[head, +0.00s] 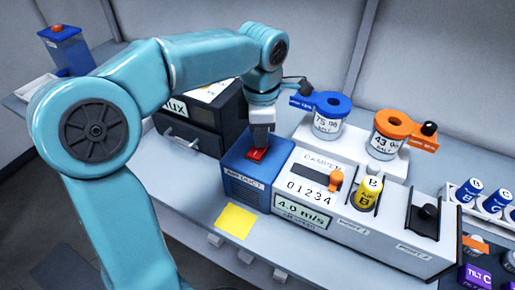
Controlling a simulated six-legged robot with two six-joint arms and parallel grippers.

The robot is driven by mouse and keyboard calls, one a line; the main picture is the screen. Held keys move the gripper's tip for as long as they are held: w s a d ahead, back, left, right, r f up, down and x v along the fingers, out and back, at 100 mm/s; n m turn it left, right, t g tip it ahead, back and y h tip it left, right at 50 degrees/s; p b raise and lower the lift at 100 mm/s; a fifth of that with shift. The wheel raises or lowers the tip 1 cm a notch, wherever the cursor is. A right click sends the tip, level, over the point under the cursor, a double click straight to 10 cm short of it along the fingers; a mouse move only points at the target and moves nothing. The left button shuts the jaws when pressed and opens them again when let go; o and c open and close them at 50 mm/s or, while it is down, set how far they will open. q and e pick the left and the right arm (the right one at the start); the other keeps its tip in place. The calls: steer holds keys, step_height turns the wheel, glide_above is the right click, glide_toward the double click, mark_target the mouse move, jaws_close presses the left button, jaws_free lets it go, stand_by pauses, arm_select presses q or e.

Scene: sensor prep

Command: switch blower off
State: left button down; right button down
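The blower unit is a blue box (238,178) labelled AIR DUCT, at the middle of the bench. A red rocker switch (257,155) sits on its top. My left gripper (261,145) points down right over the switch, its dark fingertips together, at or just above the red surface; I cannot tell whether they touch. The fingers partly hide the switch, and nothing shows between them. The display (302,214) on the white panel beside the box reads 4.0 m/s. My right gripper is out of view.
The white panel (305,168) has a damper slider with an orange knob (336,178). A yellow B canister (367,193) stands in a port. Blue-ringed (327,122) and orange-ringed (388,145) salt jars stand behind. A black drawer unit (190,126) is left; a yellow note (235,221) lies in front.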

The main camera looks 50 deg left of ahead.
arm_select(q)
steer(key=shift+f, duration=0.15)
step_height(320, 180, up, 7)
steer(key=p, duration=0.6)
stand_by(0.4)
